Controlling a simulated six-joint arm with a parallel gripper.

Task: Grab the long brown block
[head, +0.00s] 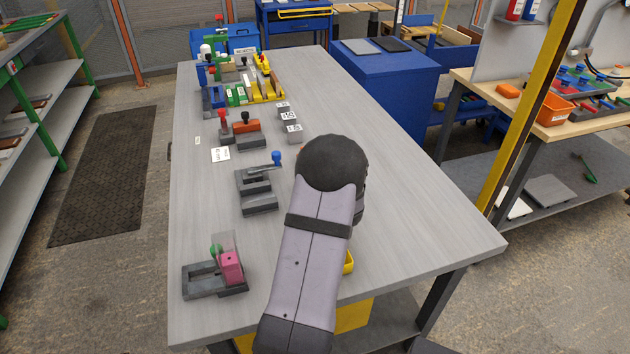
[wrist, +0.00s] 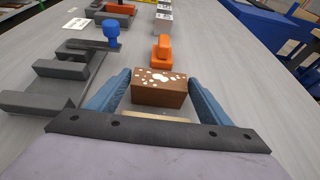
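The brown block (wrist: 158,93) shows in the wrist view, with white spots on its top. It lies between the tips of my gripper (wrist: 160,78), one blue finger on each side. The fingers stand apart, with narrow gaps showing beside the block's near face. My gripper looks open around the block's near end. A pale tan strip (wrist: 155,117) shows just in front of the gripper's dark edge; I cannot tell what it belongs to. In the head view my arm hides the block and the fingers.
An orange piece (wrist: 161,51) stands just beyond the block. Grey fixtures with a blue-knobbed lever (head: 276,158) lie to the left. A pink block (head: 231,267) sits in a grey fixture at the near left. The table (head: 410,222) is clear to the right.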

